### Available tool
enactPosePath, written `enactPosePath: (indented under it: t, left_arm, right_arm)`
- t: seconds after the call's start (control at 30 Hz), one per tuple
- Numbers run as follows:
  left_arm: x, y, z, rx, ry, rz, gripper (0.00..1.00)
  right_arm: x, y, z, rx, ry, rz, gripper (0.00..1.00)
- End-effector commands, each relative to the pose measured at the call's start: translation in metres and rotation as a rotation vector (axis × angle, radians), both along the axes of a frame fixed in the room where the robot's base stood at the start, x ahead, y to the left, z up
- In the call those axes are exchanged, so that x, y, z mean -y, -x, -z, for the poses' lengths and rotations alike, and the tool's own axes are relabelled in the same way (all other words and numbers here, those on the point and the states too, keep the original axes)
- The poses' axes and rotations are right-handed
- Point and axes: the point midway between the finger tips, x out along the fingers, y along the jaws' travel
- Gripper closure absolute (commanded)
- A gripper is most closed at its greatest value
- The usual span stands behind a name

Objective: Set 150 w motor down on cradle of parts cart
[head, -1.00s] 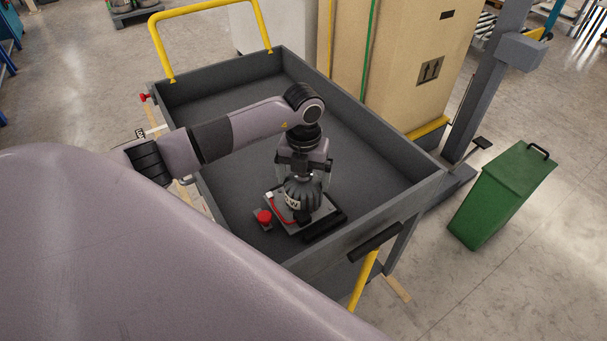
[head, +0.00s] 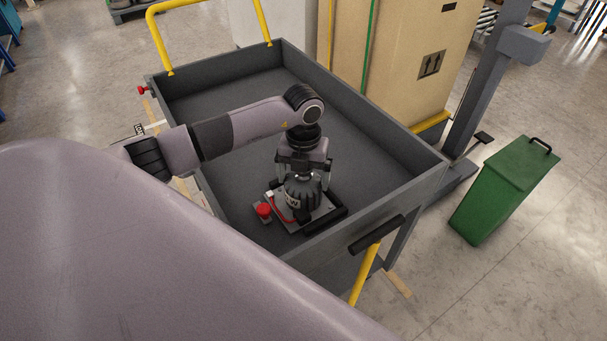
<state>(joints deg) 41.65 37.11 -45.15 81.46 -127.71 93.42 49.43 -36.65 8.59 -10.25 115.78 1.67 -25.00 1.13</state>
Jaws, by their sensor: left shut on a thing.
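The 150 W motor (head: 304,193) is a dark, ribbed, upright cylinder with a light label, seen in the head view. My left gripper (head: 304,172) points down and is shut on the top of the motor. The motor is over the cradle (head: 328,216), a light plate with black bars in the near end of the parts cart (head: 240,185). I cannot tell whether the motor's underside touches the cradle, as the contact is hidden. My right gripper is not in view.
A red knob (head: 264,211) and a red cable sit beside the motor. The cart's raised grey walls surround the cradle. A tall cardboard box (head: 400,70) stands behind the cart. A green bin (head: 503,190) stands on the floor at right. The cart's far floor is bare.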

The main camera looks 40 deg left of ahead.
Motion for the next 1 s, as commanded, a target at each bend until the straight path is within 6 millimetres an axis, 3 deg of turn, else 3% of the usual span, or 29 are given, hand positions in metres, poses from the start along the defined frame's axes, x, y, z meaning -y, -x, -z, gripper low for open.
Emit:
enactPosePath:
  t: [0.17,0.2,0.5,1.0]
  left_arm:
    - [0.000,-0.002,-0.003,0.007,0.002,0.000,0.91]
    - [0.000,-0.002,-0.003,0.007,0.002,0.000,0.03]
    - [0.000,0.000,-0.003,-0.001,-0.001,0.000,0.00]
    - [0.000,-0.001,-0.072,0.008,0.001,0.000,0.00]
  right_arm:
    - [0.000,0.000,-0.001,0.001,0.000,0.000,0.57]
    - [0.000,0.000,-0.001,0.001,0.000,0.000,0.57]
    - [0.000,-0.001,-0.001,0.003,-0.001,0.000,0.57]
    - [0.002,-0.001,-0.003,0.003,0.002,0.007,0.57]
